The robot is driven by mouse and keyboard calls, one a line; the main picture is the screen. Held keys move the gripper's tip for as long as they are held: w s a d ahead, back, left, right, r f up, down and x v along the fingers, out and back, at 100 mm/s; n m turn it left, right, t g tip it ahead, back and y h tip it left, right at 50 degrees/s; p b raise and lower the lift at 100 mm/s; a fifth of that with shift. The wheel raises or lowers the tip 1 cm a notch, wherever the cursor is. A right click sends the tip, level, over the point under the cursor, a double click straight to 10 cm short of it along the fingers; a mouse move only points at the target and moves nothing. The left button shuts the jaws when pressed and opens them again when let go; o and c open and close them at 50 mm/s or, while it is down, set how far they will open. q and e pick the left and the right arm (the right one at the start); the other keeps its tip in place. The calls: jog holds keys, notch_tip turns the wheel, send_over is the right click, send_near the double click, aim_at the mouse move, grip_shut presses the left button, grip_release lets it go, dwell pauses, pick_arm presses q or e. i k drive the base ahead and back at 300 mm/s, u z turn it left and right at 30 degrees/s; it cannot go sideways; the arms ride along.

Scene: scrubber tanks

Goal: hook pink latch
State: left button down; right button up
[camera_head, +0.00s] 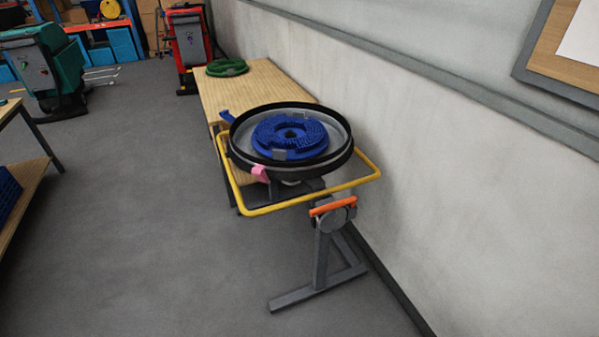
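The pink latch (260,173) is a small pink tab at the lower left of the rim of a round black and grey tank part (236,158). Its tip points down and to the right. Whether it is hooked on anything is too small to tell. A blue latch-like tab (227,116) stands out at the rim's upper left. A blue round brush disc (290,137) lies inside the rim. Neither of my grippers is in view.
A yellow tube frame (300,200) surrounds the round part, with an orange handle (333,205) and grey stand (320,260) below. A wooden bench (225,95) stands behind with a green coil (227,67).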

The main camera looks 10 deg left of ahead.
aim_at(258, 171)
jog(key=z, duration=0.3)
jog(key=i, duration=0.95)
jog(key=u, duration=0.25)
